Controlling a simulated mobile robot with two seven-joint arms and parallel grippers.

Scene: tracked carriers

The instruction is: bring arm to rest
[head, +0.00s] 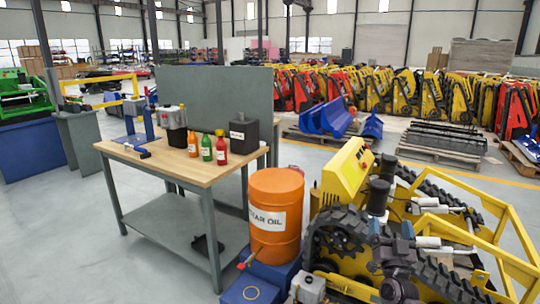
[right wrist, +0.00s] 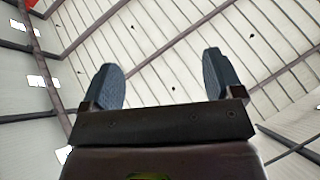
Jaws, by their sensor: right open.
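My right gripper (head: 391,228) is low in the right half of the head view, in front of the tracked yellow machine (head: 345,170), with its two blue-grey fingers pointing up. In the right wrist view the fingers (right wrist: 165,82) stand wide apart with nothing between them. Only the roof shows beyond them, so the gripper is open and empty. My left gripper is in neither view.
An orange drum (head: 276,205) stands just left of the tracked machine. Further left is a wooden-topped workbench (head: 150,163) with small bottles (head: 207,147) and a dark canister (head: 243,133). Pallets (head: 440,152) and rows of machines stand behind.

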